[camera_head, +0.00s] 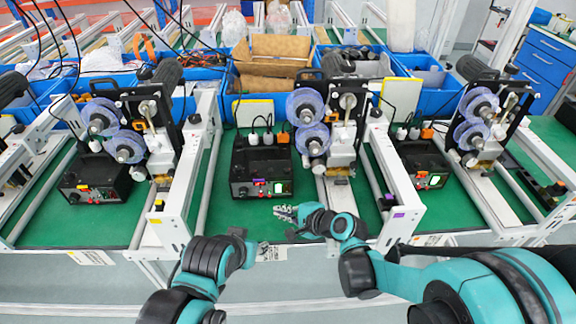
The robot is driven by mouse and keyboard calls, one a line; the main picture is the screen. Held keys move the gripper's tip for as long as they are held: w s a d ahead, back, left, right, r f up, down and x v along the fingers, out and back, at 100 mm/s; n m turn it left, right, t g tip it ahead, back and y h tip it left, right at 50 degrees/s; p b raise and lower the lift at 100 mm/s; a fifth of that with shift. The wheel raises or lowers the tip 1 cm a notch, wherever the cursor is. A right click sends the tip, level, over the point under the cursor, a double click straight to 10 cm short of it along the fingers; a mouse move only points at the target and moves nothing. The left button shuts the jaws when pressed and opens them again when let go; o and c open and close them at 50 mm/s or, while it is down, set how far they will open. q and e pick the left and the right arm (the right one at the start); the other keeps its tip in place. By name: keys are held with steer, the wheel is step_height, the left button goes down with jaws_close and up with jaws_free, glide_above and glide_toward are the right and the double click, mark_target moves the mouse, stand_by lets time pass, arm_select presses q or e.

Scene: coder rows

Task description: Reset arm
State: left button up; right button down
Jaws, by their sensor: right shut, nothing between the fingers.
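My right arm, teal and black, comes in from the right. Its gripper (283,213) is shut and empty, pointing left above the front of the green bench top, just in front of the middle black control box (261,168). My left arm comes in from the bottom left. Its end, with the left gripper (262,246), is by the front edge of the bench, close to a white label there. The left fingers are small and blend with the background, so I cannot tell whether they are open. Neither gripper visibly touches a coder.
Three coder machines with blue-violet reels stand in a row: left (128,145), middle (312,138) and right (472,134). White rails run between them. Blue bins (431,92) and an open cardboard box (272,48) stand behind. Bare green bench (238,213) lies in front of the middle box.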

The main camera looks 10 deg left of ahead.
steer(key=shift+d, duration=0.1)
steer(key=s+d+r+n+h, duration=0.1)
steer(key=d, duration=0.3)
steer(key=s+d+r+n+h, duration=0.1)
steer(key=d+r+n, duration=0.1)
steer(key=d, duration=0.3)
steer(key=s+d+r+n+t+h, duration=0.1)
steer(key=d+h, duration=0.1)
steer(key=d, duration=0.3)
steer(key=shift+s+r+n, duration=0.35)
steer(key=shift+n, duration=0.05)
steer(key=s+d+n+h, duration=0.3)
steer(key=s+d, duration=0.2)
steer(key=d, duration=0.3)
steer(key=s+d+n+h, duration=0.3)
steer(key=s+d, duration=0.3)
steer(key=d, duration=0.3)
steer(key=shift+s+d+r, duration=0.25)
steer(key=shift+r, duration=0.2)
